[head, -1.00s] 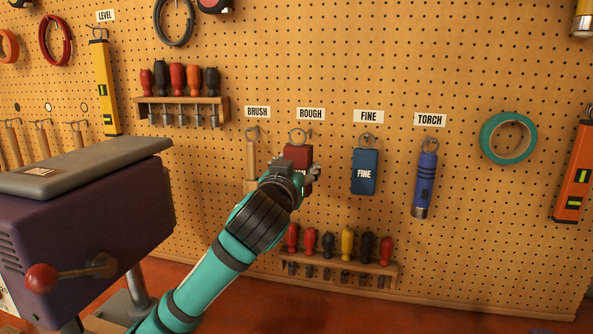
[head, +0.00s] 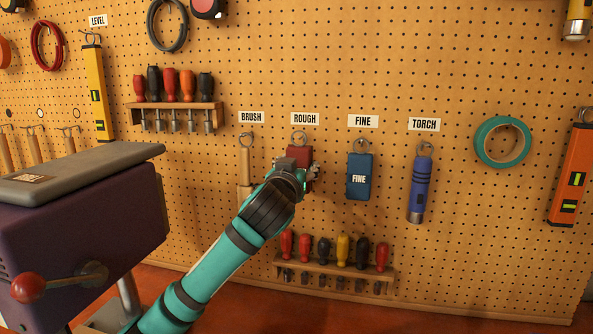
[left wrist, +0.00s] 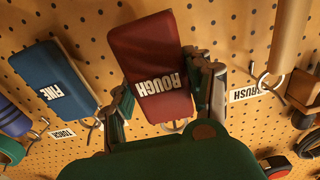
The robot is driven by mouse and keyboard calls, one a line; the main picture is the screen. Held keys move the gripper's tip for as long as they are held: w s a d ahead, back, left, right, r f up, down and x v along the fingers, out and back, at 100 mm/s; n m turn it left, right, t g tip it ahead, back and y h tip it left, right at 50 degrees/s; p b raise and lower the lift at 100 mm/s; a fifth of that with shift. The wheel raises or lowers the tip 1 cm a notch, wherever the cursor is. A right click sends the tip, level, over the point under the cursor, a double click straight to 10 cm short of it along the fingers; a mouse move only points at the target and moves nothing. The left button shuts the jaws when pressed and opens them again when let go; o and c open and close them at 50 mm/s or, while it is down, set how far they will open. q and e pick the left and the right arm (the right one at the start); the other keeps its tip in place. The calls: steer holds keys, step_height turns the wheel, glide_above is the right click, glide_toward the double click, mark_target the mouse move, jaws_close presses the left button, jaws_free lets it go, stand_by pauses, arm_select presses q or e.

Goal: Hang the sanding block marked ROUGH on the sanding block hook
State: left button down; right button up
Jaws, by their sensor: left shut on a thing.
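The red sanding block marked ROUGH (head: 300,153) is at the pegboard under the ROUGH label (head: 305,118). A ring-shaped hook (head: 299,137) shows at its top edge; I cannot tell whether the block hangs on it. My left gripper (head: 307,178) is shut on the block, covering its lower part in the head view. In the left wrist view the red block (left wrist: 150,60) sits between the two fingers (left wrist: 163,95), with its lettering upside down. My right gripper is not in view.
The blue FINE block (head: 359,177) hangs to the right, then the blue torch (head: 420,185). The brush (head: 246,165) hangs close on the left. A screwdriver rack (head: 335,270) is below. A purple machine (head: 80,225) stands at the left.

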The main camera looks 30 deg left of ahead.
arm_select(q)
steer(key=shift+w+a, duration=0.2)
steer(key=shift+w, duration=0.35)
steer(key=shift+w+a+f, duration=0.1)
steer(key=shift+w+f, duration=0.3)
steer(key=shift+w, duration=0.25)
steer(key=shift+c, duration=2.2)
jaws_free()
